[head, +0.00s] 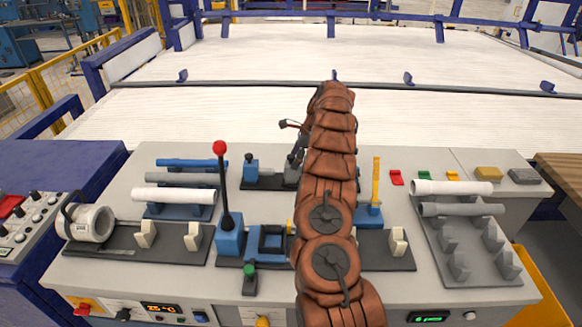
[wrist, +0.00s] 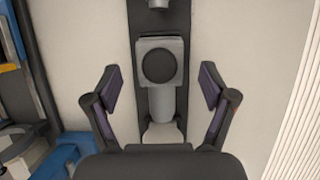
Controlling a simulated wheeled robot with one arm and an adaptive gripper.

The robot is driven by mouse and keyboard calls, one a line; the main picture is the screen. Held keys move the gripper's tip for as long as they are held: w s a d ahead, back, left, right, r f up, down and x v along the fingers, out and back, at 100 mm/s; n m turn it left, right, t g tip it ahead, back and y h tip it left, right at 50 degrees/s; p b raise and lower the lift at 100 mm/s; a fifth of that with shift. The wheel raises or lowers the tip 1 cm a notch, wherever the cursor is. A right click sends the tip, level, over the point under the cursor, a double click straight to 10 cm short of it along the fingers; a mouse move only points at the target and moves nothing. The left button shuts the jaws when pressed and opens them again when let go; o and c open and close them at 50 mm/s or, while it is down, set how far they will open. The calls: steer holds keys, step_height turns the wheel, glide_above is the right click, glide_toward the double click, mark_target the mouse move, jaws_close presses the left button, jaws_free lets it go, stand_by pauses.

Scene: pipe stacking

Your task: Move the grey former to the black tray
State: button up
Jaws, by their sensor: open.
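The grey former (wrist: 160,50), a grey block with a round black face, shows in the wrist view on a narrow black plate (wrist: 158,20). My gripper (wrist: 160,84) is open, with one finger on each side of the former's line and clear space at both sides. In the head view my arm hides most of my gripper and the former. A black plate (head: 262,182) shows there left of the arm, at the back of the bench. A long black tray (head: 110,243) lies at the front left, and another dark tray (head: 375,262) shows right of the arm. I cannot tell which is the named one.
A lever with a red knob (head: 219,148) stands up left of my arm. A pipe rack with a white pipe (head: 173,195) is at the left, and a grey rack (head: 470,250) with pipes is at the right. A yellow upright (head: 376,180) stands close right of the arm.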

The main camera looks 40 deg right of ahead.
steer(key=v, duration=0.6)
steer(key=shift+r, duration=0.25)
steer(key=shift+s+d, duration=0.1)
steer(key=shift+d, duration=0.05)
